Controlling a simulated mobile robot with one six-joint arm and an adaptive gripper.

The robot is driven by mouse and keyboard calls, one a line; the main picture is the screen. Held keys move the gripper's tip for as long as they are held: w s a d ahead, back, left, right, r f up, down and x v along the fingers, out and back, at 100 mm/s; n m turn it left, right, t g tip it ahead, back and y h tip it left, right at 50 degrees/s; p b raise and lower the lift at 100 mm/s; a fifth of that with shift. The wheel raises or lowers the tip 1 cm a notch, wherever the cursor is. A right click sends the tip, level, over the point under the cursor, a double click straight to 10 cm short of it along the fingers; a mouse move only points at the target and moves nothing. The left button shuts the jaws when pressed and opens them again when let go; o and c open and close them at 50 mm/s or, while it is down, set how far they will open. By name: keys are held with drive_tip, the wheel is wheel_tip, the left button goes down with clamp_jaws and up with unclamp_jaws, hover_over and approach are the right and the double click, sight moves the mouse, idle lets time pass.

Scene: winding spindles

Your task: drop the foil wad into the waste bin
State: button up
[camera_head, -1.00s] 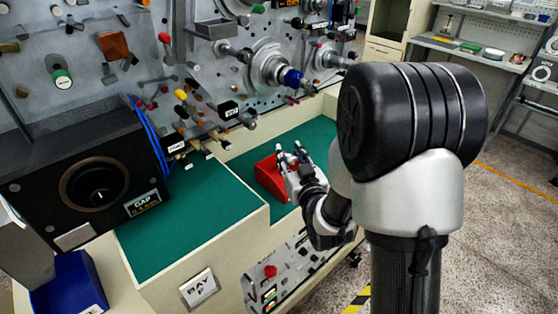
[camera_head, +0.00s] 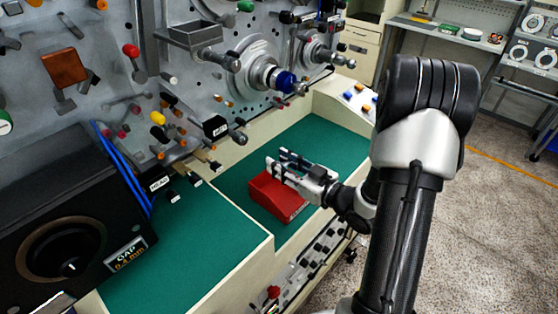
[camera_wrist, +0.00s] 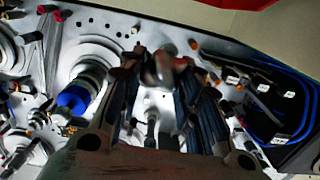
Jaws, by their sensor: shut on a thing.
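My gripper (camera_head: 277,160) is above and just behind a red box (camera_head: 277,198) in the head view, its fingers pointing left toward the machine. In the wrist view my gripper (camera_wrist: 160,62) is shut on a small greyish, blurred lump, the foil wad (camera_wrist: 161,70), held between the fingertips. The wad is too small to make out in the head view. The red box has a sloping top and sits on the green mat; I cannot tell whether it is the waste bin. No other clear bin shows now.
The green mat (camera_head: 185,252) has a raised near part and a lower part around the red box. The machine panel with pegs, spindles and a blue hub (camera_head: 285,82) stands behind. A black gap gauge box (camera_head: 60,190) is at left. Mat right of the gripper is clear.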

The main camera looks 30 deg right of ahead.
drive_tip(key=shift+f+b, duration=3.1)
drive_tip(key=shift+f, duration=1.5)
drive_tip(key=o, duration=0.9)
drive_tip(key=shift+c, duration=0.2)
drive_tip(key=v, duration=1.1)
drive_tip(key=shift+s+d, duration=0.2)
drive_tip(key=shift+s, duration=0.2)
drive_tip(key=shift+w+r, duration=0.1)
